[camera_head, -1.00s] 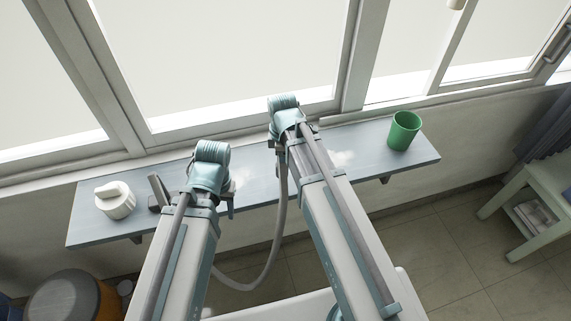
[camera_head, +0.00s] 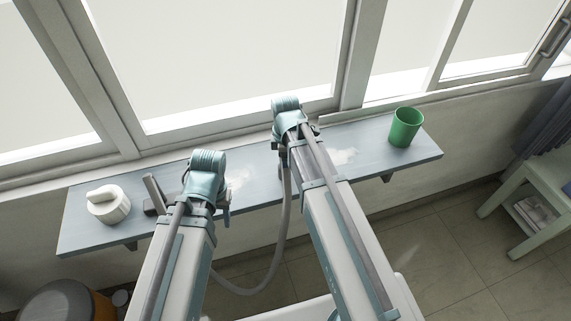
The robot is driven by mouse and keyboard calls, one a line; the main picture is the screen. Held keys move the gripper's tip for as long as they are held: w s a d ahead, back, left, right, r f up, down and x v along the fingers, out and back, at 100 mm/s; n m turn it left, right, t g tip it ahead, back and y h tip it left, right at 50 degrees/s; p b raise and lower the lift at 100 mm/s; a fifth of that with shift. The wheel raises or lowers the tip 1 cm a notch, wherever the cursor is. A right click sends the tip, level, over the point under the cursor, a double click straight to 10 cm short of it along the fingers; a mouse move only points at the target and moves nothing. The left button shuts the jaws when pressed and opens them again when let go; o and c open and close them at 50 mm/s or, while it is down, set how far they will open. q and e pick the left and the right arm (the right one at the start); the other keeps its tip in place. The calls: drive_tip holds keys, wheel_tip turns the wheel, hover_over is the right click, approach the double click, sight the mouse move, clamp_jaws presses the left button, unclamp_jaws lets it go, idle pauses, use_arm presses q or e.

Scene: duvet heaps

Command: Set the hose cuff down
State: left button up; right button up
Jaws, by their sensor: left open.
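A grey hose (camera_head: 284,215) hangs down from the end of my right arm, loops below the shelf, and runs left behind my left arm. Its cuff is not clearly visible; my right wrist covers the hose's upper end. My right gripper (camera_head: 284,160) is over the middle of the shelf, mostly hidden under its wrist, so its jaws cannot be made out. My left gripper (camera_head: 226,205) is open at the shelf's front edge, left of the hose and right of a dark grey angled piece (camera_head: 154,194). My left wrist hides part of the shelf there.
The blue-grey shelf (camera_head: 370,165) runs under the window. A pale green side table (camera_head: 535,195) stands at right.

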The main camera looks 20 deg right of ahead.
use_arm(q)
drive_tip(key=shift+r, duration=0.15)
use_arm(e)
drive_tip(key=shift+r, duration=0.2)
wheel_tip(320, 180, up, 8)
drive_tip(key=p, duration=0.8)
drive_tip(key=shift+f, duration=0.2)
use_arm(q)
wheel_tip(320, 180, up, 8)
drive_tip(key=shift+f, duration=0.2)
drive_tip(key=shift+s+d, duration=0.1)
use_arm(e)
drive_tip(key=shift+f, duration=0.1)
